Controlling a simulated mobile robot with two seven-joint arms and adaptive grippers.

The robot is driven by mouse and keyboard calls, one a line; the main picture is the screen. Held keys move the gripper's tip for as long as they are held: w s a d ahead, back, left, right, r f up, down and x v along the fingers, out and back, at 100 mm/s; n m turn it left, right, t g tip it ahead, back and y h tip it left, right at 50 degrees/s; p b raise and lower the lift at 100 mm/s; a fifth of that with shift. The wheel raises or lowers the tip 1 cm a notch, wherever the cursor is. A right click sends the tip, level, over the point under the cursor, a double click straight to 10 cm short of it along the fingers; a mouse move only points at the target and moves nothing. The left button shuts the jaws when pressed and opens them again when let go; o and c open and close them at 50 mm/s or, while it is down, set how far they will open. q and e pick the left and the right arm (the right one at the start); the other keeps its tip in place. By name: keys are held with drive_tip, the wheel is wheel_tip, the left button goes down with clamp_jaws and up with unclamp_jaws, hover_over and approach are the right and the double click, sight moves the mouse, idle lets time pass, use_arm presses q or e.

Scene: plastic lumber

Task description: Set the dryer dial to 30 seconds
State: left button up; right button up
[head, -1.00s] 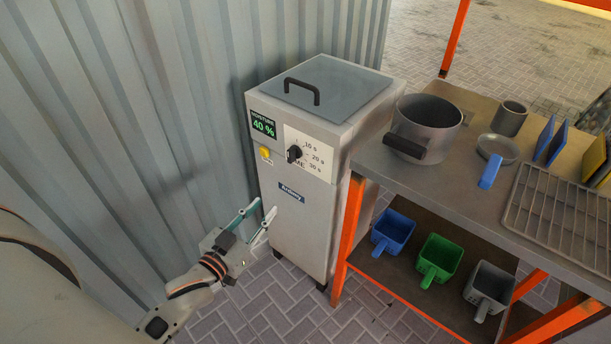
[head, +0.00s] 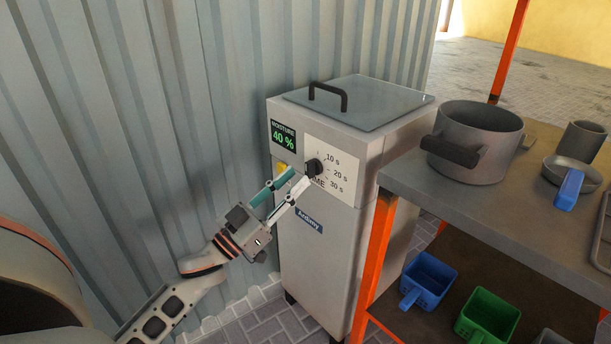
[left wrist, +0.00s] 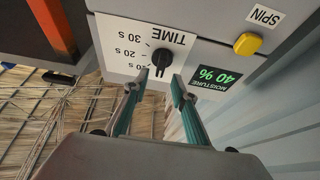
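The dryer (head: 345,240) is a grey upright box against the corrugated wall. Its black dial (head: 314,168) sits on a white panel marked TIME with 10 s, 20 s and 30 s; the dial also shows in the left wrist view (left wrist: 161,58). Which mark it points to is hard to tell. My left gripper (head: 290,182) is at the front of the dryer, just below and left of the dial. In the left wrist view the gripper (left wrist: 161,84) is open, its fingertips apart on either side of the dial's lower part. My right gripper is not in view.
A green display (head: 283,136) reads MOISTURE 40 %. A yellow SPIN button (left wrist: 247,44) is close to the dial. A grey table (head: 480,210) with a pot (head: 485,150) stands right of the dryer, with coloured scoops (head: 428,280) on its lower shelf.

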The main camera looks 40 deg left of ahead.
sight(306, 169)
use_arm(q)
drive_tip(key=shift+x, duration=1.75)
drive_tip(key=shift+f, duration=0.1)
clamp_jaws()
